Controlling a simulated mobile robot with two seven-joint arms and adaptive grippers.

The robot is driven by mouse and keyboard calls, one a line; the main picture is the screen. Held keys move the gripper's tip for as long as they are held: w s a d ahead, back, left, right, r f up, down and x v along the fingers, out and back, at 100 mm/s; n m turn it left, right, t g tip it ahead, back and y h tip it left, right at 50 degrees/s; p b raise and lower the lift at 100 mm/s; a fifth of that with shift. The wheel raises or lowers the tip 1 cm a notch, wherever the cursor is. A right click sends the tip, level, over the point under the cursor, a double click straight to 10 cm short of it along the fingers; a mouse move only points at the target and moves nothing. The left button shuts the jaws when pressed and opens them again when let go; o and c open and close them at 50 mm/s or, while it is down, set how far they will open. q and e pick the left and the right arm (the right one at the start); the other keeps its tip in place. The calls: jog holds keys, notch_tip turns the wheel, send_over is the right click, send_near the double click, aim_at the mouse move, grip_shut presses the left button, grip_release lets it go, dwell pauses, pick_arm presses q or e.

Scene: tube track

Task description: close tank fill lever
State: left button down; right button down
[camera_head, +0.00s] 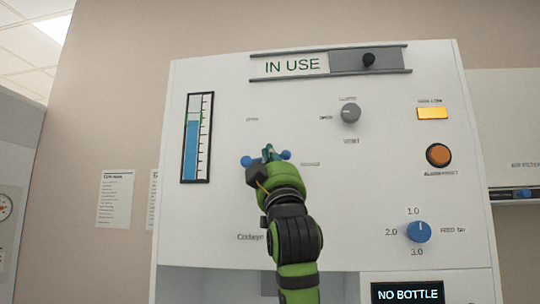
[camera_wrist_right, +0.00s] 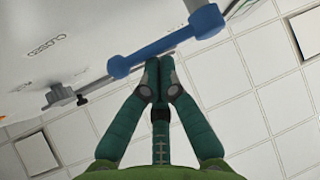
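The tank fill lever is blue and sits on the white panel, mostly hidden behind my right arm in the head view. Only its rounded blue ends show, one left (camera_head: 246,161) and one right of the gripper. In the right wrist view the blue lever (camera_wrist_right: 165,45) runs slanted across the top, with a grey shaft at one end. My right gripper (camera_head: 268,153) is in front of the lever. In the wrist view its green fingers (camera_wrist_right: 158,62) are together with nothing seen between them, their tips close to the lever's bar. I cannot tell whether they touch. My left gripper is out of view.
The white panel (camera_head: 230,220) carries a blue level gauge (camera_head: 190,150), a grey knob (camera_head: 350,113), an orange button (camera_head: 438,155), a blue dial (camera_head: 418,231) and an "IN USE" slider (camera_head: 290,65). A "NO BOTTLE" display (camera_head: 408,294) is at lower right.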

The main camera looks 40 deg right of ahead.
jog(key=shift+w+d, duration=0.1)
dwell(0.7)
